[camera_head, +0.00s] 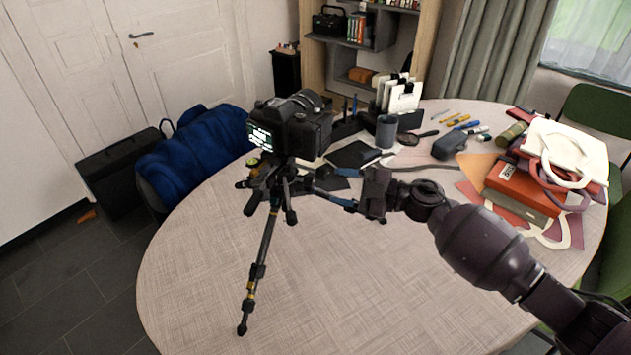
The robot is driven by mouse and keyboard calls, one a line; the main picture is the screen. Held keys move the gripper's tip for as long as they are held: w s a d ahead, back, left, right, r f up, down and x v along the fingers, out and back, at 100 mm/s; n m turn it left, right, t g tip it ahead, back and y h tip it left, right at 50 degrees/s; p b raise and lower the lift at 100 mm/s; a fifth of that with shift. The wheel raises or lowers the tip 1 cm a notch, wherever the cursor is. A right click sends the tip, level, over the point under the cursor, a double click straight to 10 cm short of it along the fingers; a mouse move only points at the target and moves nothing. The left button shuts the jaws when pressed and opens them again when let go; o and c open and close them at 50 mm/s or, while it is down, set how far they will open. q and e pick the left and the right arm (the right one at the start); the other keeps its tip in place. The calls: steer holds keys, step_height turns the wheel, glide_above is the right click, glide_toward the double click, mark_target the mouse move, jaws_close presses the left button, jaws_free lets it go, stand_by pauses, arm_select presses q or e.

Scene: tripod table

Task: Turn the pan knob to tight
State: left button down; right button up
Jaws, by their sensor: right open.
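A black camera (290,122) with a lit rear screen sits on top of a small tripod (262,240) that stands on the round table (215,275). The tripod head (270,175) is just under the camera. The pan knob is too small and dark for me to pick out on it. My right gripper (315,192) reaches in from the right at the height of the tripod head. My left gripper is not in view.
Behind the tripod are a dark cup (386,131), black papers (354,155) and a black case (449,146). Red boxes (522,188) and a white bag (562,148) are piled at the right. The table's front is mostly clear. A blue bag (200,145) sits beyond the left edge.

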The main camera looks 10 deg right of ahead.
mark_target(305, 181)
steer(key=x, duration=0.6)
steer(key=c, duration=0.9)
steer(key=shift+m+p, duration=0.7)
steer(key=shift+p, duration=0.1)
steer(key=shift+c, duration=0.2)
steer(key=o, duration=0.9)
steer(key=shift+o, duration=0.2)
